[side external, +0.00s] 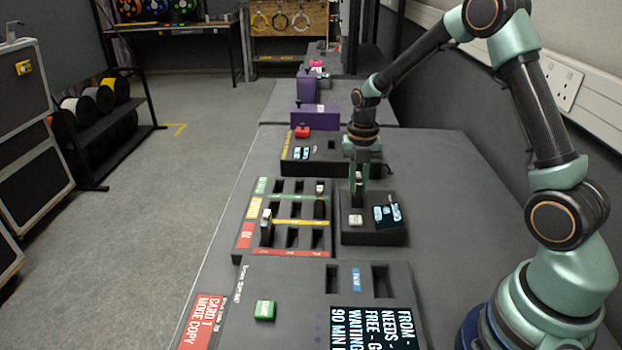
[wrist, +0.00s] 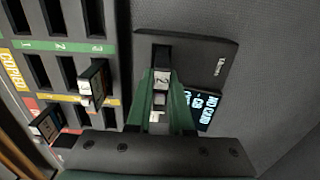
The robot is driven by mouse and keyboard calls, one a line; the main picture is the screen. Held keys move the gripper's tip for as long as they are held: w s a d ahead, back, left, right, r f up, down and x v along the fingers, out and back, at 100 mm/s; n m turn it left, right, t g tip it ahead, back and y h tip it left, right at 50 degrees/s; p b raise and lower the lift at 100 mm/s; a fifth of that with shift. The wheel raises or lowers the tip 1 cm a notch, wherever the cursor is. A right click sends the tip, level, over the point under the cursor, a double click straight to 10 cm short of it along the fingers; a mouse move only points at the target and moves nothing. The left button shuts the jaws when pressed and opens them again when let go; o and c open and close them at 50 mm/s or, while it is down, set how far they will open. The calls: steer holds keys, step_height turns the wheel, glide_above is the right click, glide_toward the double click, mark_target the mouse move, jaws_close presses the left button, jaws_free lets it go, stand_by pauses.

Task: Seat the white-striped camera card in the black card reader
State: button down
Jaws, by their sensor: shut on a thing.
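My gripper (side external: 358,200) is over the black card reader (side external: 372,238), pointing down, with its green fingers shut on a dark card. In the wrist view, the held card (wrist: 162,78) shows a pale face marked "2" between the fingertips (wrist: 164,92). Its white stripe is not clear. The card reader (wrist: 205,50) lies under the fingers, and its lit screen (wrist: 203,108) reads "NO CARD". A dark opening shows just beyond the card. The card's lower end is hidden, so I cannot tell how deep it sits.
A slotted rack (side external: 283,228) with green, yellow and red strips stands left of the reader, holding upright cards (side external: 267,218). A panel with a green block (side external: 264,310) and a large screen (side external: 372,326) is nearer. Another black box (side external: 335,150) stands behind.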

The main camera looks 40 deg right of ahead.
steer(key=shift+f, duration=0.35)
stand_by(0.6)
steer(key=shift+c, duration=2.1)
jaws_free()
steer(key=shift+r, duration=0.15)
steer(key=shift+r, duration=3.6)
steer(key=shift+r, duration=0.1)
